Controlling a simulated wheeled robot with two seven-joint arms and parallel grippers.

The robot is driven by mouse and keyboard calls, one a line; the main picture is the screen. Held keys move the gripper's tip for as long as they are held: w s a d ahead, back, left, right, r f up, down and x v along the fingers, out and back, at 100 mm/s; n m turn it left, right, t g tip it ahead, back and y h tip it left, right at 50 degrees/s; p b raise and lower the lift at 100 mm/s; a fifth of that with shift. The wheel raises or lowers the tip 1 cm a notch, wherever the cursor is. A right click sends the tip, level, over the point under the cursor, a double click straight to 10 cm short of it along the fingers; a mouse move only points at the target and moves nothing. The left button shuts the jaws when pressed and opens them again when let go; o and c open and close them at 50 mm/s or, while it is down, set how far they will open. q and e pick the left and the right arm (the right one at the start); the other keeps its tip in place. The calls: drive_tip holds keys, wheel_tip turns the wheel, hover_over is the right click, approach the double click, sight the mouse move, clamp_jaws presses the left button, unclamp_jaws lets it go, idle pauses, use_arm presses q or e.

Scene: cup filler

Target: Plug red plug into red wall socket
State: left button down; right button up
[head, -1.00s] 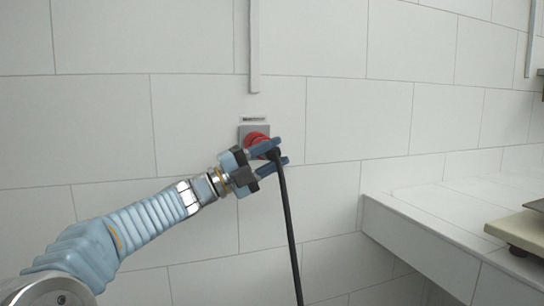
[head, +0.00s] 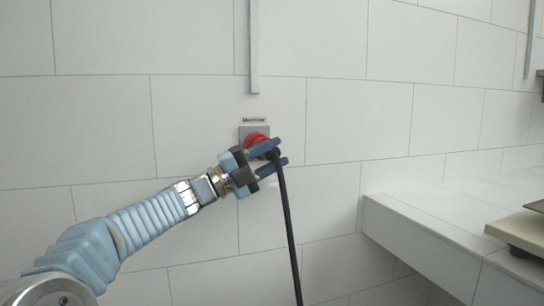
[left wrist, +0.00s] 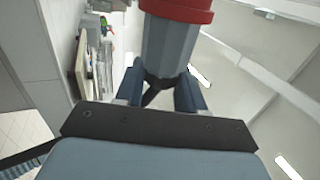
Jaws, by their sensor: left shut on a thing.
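My left gripper (head: 281,152) is shut on the plug, right in front of the wall. In the left wrist view the plug (left wrist: 170,45) is a grey tapered body with a red collar, held between the blue fingers. Its black cable (head: 289,220) hangs down from the gripper in the head view. The socket's grey plate (head: 247,131) is on the tiled wall, with red parts at its front just behind the fingers. The fingers hide where plug and socket meet, so I cannot tell how far in the plug is. My right gripper is not in view.
A small label (head: 254,120) is above the socket, and a vertical grey conduit (head: 254,50) runs down the wall above it. A white tiled counter (head: 430,225) juts out at the right, with a beige and metal device (head: 520,232) on it. The wall at left is bare.

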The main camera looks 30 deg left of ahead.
use_arm(q)
drive_tip(key=shift+w+a, duration=0.3)
drive_tip(key=shift+a, duration=0.05)
drive_tip(key=c, duration=0.6)
unclamp_jaws()
drive_tip(key=shift+s+a+f, duration=0.1)
drive_tip(key=shift+s+a, duration=0.05)
drive_tip(key=b+v, duration=0.2)
drive_tip(key=v, duration=1.1)
drive_tip(key=shift+b, duration=0.3)
drive_tip(key=shift+s+a+f, duration=0.1)
